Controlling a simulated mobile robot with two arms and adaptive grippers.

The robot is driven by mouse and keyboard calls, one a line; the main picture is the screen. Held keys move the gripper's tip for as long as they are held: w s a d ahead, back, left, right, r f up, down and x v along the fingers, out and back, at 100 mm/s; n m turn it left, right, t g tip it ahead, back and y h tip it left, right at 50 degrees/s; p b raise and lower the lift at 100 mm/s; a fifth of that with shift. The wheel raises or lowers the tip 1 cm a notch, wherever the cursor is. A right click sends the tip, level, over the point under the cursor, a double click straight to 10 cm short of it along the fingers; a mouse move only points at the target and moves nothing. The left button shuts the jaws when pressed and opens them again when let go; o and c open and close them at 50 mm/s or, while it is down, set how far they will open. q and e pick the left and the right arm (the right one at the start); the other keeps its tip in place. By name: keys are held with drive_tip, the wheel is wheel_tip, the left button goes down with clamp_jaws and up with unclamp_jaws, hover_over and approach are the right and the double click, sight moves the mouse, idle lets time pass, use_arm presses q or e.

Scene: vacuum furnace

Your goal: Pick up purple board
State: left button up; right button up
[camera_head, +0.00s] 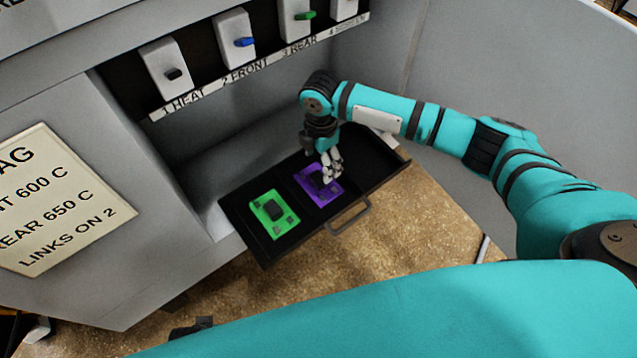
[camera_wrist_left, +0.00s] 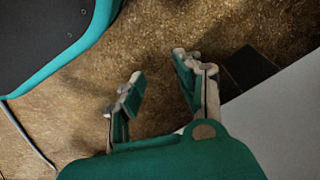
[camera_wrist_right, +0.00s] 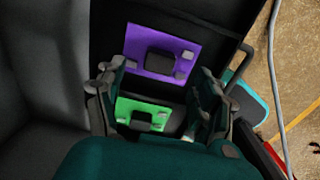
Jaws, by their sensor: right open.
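The purple board (camera_head: 314,190) lies flat in the open black drawer (camera_head: 250,254), to the right of a green board (camera_head: 268,230). It has a dark block on it. My right gripper (camera_head: 331,176) hangs over the purple board's right part and hides some of it. In the right wrist view my right gripper (camera_wrist_right: 160,92) is open and empty, with the purple board (camera_wrist_right: 137,53) beyond its fingertips and the green board (camera_wrist_right: 128,108) between its fingers. I cannot tell whether it touches the purple board. My left gripper (camera_wrist_left: 158,85) is open and empty above the floor.
Above the drawer is a panel of switches (camera_head: 236,40) with black, blue and green levers. A drawer handle (camera_head: 350,218) sticks out at the front. A sign (camera_head: 50,205) is on the left cabinet face. Speckled floor (camera_head: 430,240) lies in front.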

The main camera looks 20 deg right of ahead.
sight(318, 177)
drive_tip(key=f, duration=0.2)
drive_tip(key=f+b, duration=0.1)
drive_tip(key=f, duration=0.3)
drive_tip(key=shift+s+a+f+b, duration=0.2)
drive_tip(key=shift+a+f+b, duration=0.1)
drive_tip(key=shift+a, duration=0.05)
drive_tip(key=shift+f, duration=0.2)
use_arm(q)
wheel_tip(318, 177, up, 6)
drive_tip(key=w, duration=0.2)
drive_tip(key=shift+d, duration=0.1)
use_arm(e)
drive_tip(key=shift+c, duration=0.4)
drive_tip(key=c, duration=1.2)
